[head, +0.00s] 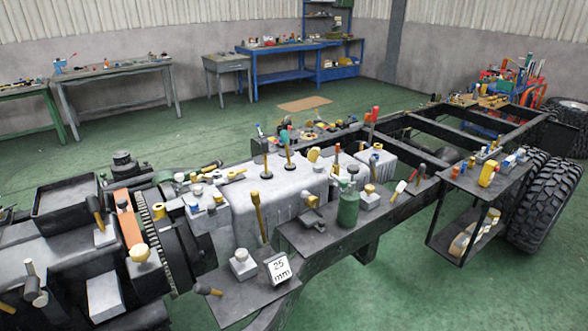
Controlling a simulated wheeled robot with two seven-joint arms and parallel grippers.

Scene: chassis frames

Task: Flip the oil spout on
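A dark green can or bottle (348,208) stands upright on the dark metal shelf plate (310,240) beside the chassis frame, right of the picture's middle. It has a narrower top; it may be the oil container, but the spout and its position are too small to tell. Neither of my grippers is in view, and nothing is seen touching the can.
A white "25 mm" block (279,268) and a grey block (243,264) sit on the plate left of the can. A small grey-white block (370,198) stands close on its right. Tools crowd the engine (275,200) behind. Green floor (400,285) is open in front.

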